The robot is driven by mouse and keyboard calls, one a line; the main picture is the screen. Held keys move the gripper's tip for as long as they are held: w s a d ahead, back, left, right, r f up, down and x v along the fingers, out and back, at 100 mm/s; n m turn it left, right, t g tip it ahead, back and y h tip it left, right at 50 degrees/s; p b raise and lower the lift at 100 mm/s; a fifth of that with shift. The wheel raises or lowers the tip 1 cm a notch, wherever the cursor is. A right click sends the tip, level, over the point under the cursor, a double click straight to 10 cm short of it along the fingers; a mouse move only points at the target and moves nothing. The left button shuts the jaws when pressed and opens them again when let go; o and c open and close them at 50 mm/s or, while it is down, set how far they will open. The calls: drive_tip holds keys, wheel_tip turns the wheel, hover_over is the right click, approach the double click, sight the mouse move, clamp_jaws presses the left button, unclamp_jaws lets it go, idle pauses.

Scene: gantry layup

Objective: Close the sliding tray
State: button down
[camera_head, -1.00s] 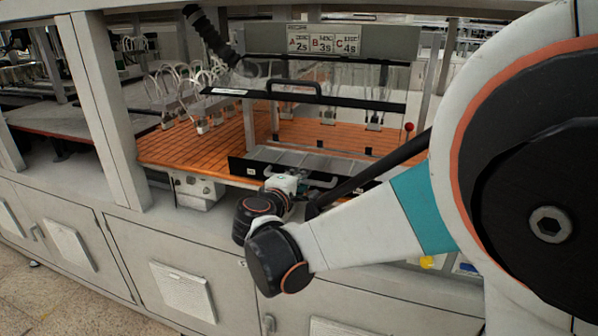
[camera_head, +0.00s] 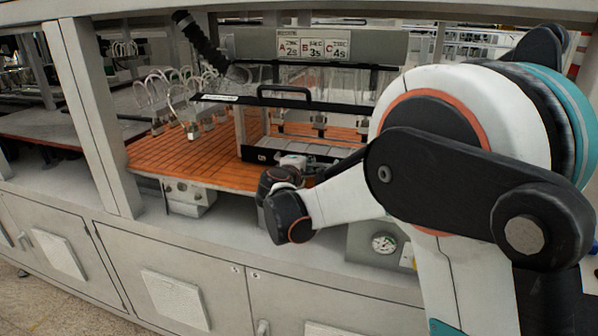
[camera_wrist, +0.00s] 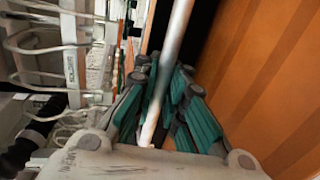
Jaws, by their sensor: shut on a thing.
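The sliding tray has a black front panel (camera_head: 252,154) and sits on the orange slatted bed under the clear-fronted frame. A strip of its pale inside shows behind the panel. My gripper (camera_head: 295,160) is at the panel's front, and my wrist and forearm hide the panel's right part. In the wrist view, my gripper (camera_wrist: 163,80) has teal-padded fingers on both sides of a silver bar, the tray's handle (camera_wrist: 176,40), and is shut on it. The exact contact of the pads is partly hidden.
The orange bed (camera_head: 180,158) is clear left of the tray. A black bar with a handle (camera_head: 284,92) crosses above it. White hose fittings (camera_head: 185,105) stand at the left. A grey post (camera_head: 85,110) and the cabinet front (camera_head: 180,260) bound the bay. A gauge (camera_head: 384,243) sits below.

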drive_tip(key=shift+r+x, duration=0.25)
drive_tip(key=shift+x, duration=0.95)
drive_tip(key=c, duration=1.7)
unclamp_jaws()
drive_tip(key=shift+o, duration=0.2)
drive_tip(key=shift+s, duration=0.1)
drive_tip(key=v, duration=1.2)
